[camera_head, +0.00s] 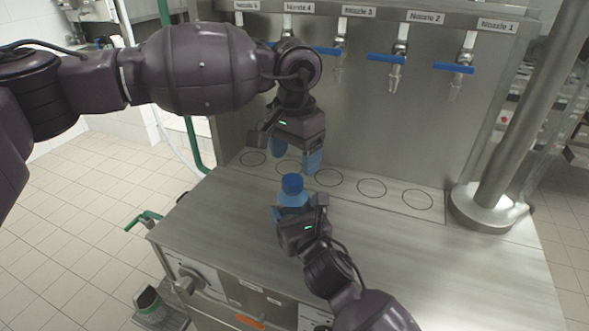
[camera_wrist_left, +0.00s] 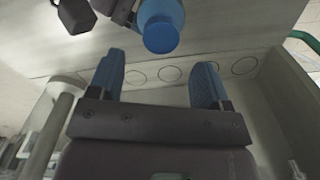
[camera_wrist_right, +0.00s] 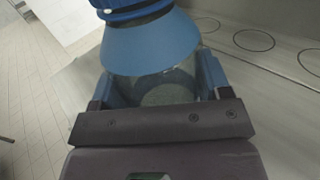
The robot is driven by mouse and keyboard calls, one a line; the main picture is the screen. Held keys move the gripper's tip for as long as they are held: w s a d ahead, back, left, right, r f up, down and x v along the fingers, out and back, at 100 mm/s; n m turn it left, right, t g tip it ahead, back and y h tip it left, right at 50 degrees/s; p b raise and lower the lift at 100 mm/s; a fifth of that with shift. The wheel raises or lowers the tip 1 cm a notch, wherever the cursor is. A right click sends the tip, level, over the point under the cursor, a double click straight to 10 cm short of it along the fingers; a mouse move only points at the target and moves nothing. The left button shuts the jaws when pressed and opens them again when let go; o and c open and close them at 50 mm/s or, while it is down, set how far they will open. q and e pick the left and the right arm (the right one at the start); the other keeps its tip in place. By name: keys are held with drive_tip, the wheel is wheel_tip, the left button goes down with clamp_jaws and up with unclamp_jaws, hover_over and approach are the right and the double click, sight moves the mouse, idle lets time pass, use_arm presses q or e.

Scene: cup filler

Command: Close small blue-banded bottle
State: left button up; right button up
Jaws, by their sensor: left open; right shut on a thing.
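The small blue-banded bottle (camera_head: 291,201) stands upright above or on the front part of the steel counter, with a blue cap (camera_head: 292,183) at its mouth. My right gripper (camera_head: 301,208) is shut around the bottle's body. The right wrist view shows the wide blue band (camera_wrist_right: 150,47) and the clear body below it between the fingers; the cap's top is cut off. My left gripper (camera_head: 295,157) is open and empty, above and just behind the cap. In the left wrist view the cap (camera_wrist_left: 160,38) lies beyond the open fingertips, apart from them. How tightly the cap sits cannot be told.
A steel back panel (camera_head: 300,110) carries several labelled nozzles with blue levers. Marked circles (camera_head: 371,187) line the counter behind the bottle. A thick steel post (camera_head: 505,170) stands at the right. The counter right of the bottle is clear.

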use_arm(q)
wheel_tip(320, 180, up, 8)
drive_tip(key=shift+f, duration=0.25)
use_arm(e)
drive_tip(key=o, duration=1.8)
use_arm(q)
drive_tip(key=shift+f, duration=0.25)
use_arm(e)
drive_tip(key=v, duration=1)
drive_tip(key=shift+s+d, duration=0.2)
drive_tip(key=shift+s, duration=0.15)
drive_tip(key=shift+f, duration=0.1)
